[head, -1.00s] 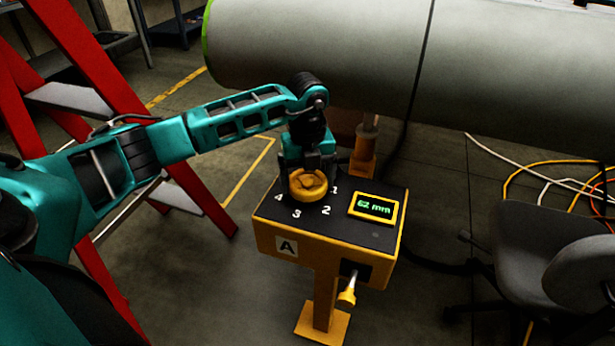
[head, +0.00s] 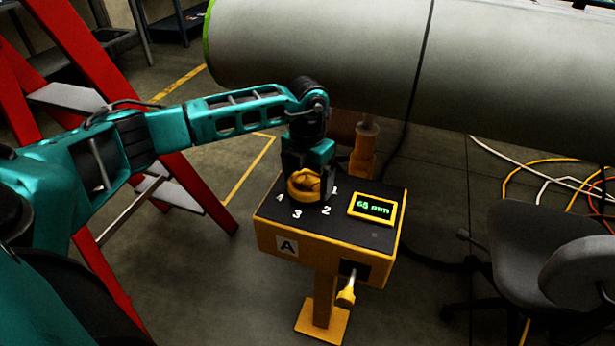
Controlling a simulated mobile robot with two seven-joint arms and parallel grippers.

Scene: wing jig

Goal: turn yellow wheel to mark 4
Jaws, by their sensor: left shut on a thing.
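The yellow wheel (head: 304,186) sits on the black top of the yellow jig box (head: 330,222), which bears a label A. White marks 1, 2, 3 and 4 (head: 279,198) stand around the wheel. My left gripper (head: 307,172) reaches down over the wheel from behind and is shut on it. The gripper hides part of the wheel's far side, and I cannot tell which mark the wheel points to. A small display (head: 373,208) on the box top appears to read 68 mm. My right gripper is not in view.
A large grey wing body (head: 330,60) spans the back above the box. A red ladder (head: 110,130) stands at the left behind my arm. A grey chair (head: 535,260) and loose cables (head: 550,165) are at the right. A yellow-knobbed lever (head: 347,294) sticks out of the box front.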

